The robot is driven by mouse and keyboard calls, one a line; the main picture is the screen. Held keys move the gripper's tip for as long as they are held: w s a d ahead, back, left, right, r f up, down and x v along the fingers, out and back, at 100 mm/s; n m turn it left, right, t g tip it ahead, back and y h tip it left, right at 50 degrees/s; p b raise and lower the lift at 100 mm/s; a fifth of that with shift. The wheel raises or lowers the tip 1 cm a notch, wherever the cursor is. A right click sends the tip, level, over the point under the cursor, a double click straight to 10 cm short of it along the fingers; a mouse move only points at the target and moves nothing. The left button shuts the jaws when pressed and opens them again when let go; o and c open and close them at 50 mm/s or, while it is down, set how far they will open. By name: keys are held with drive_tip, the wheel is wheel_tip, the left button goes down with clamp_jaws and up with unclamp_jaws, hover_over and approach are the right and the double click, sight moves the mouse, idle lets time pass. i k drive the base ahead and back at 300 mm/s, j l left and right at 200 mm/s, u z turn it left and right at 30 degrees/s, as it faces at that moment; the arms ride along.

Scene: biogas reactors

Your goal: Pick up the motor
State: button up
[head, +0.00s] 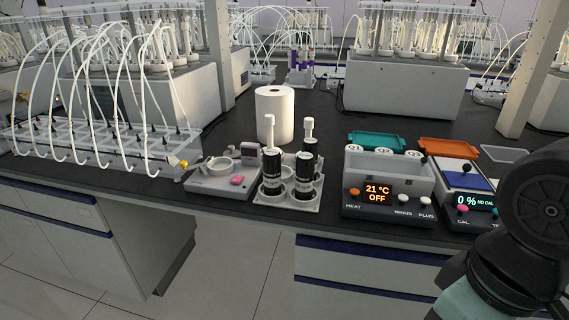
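No part is clearly marked as the motor. Two upright black cylinders with pale labels and white stems may be motors; I cannot tell for sure. The left cylinder (272,168) and the right cylinder (307,170) stand in a white holder (289,203) near the front edge of the black bench, mid-picture. Their lower ends are partly hidden by the holder. Part of my arm shows at the lower right, well to the right of the cylinders. My gripper is outside the picture.
A grey device (212,183) with a pink button stands left of the holder. A paper roll (275,116) stands behind it. A heater reading 21 °C OFF (377,213) and a blue-topped instrument (466,183) stand right. A tubing rack (90,150) fills the left bench. Floor shows in front.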

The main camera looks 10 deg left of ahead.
sight(271, 158)
drive_tip(key=j+u, duration=0.15)
drive_tip(key=j, duration=0.5)
drive_tip(key=i+j+u, duration=0.15)
drive_tip(key=j, duration=0.5)
drive_tip(key=j+u, duration=0.2)
drive_tip(key=j, duration=0.45)
drive_tip(key=i, duration=0.05)
